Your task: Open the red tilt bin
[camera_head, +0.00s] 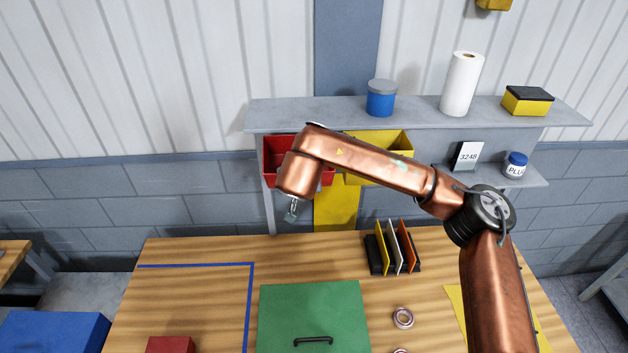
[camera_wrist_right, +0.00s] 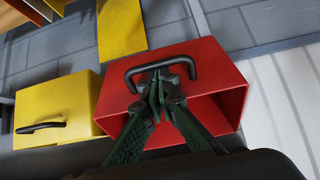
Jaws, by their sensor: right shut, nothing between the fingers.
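The red tilt bin (camera_head: 275,150) hangs under the grey shelf in the head view, partly covered by my right arm. The right wrist view shows the red bin (camera_wrist_right: 213,72) close up, with its black bar handle (camera_wrist_right: 140,69) and its open hollow side. My right gripper (camera_wrist_right: 157,88) is shut and empty, with its fingertips at the handle. I cannot tell whether they touch it or how far the bin is tilted. In the head view only a small part of this gripper (camera_head: 291,213) shows below the arm. My left gripper is out of view.
A yellow bin (camera_head: 398,142) hangs beside the red one and also shows in the wrist view (camera_wrist_right: 60,100). The shelf (camera_head: 320,112) is just above. Below, the wooden table (camera_head: 200,255) carries a green panel (camera_head: 315,300) and an upright divider rack (camera_head: 377,262).

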